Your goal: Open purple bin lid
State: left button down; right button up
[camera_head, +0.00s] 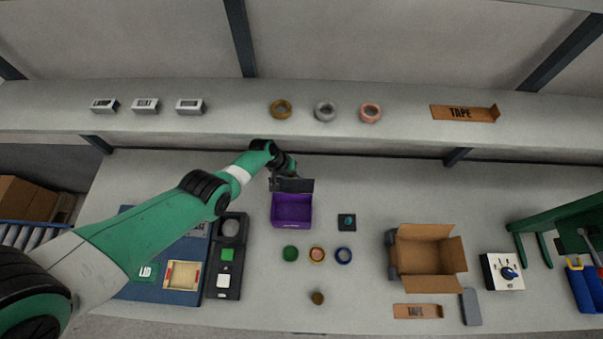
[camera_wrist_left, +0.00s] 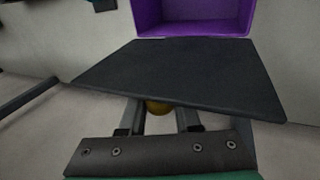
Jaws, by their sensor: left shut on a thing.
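The purple bin (camera_head: 291,222) stands on the table with its inside showing. Its dark lid (camera_head: 293,185) is raised at the bin's far edge. In the left wrist view the lid (camera_wrist_left: 185,75) is a flat dark panel in front of the purple bin (camera_wrist_left: 195,32). My left gripper (camera_head: 290,172) is behind the lid, partly hidden by it. In the left wrist view my left gripper (camera_wrist_left: 160,118) is shut on a round yellowish knob (camera_wrist_left: 158,107) at the lid, partly covered by the panel. My right gripper is not in view.
Green, copper and blue coils (camera_head: 317,255) lie in front of the bin. A dark square holder (camera_head: 347,222) is to its right, and an open cardboard box (camera_head: 426,285) farther right. A black tray (camera_head: 226,293) is at left. A shelf (camera_head: 240,121) with coils runs behind.

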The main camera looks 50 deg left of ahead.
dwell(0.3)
pick_arm(q)
jog(key=c, duration=0.7)
grip_release()
jog(key=shift+o, duration=0.2)
jog(key=shift+a+r, duration=0.1)
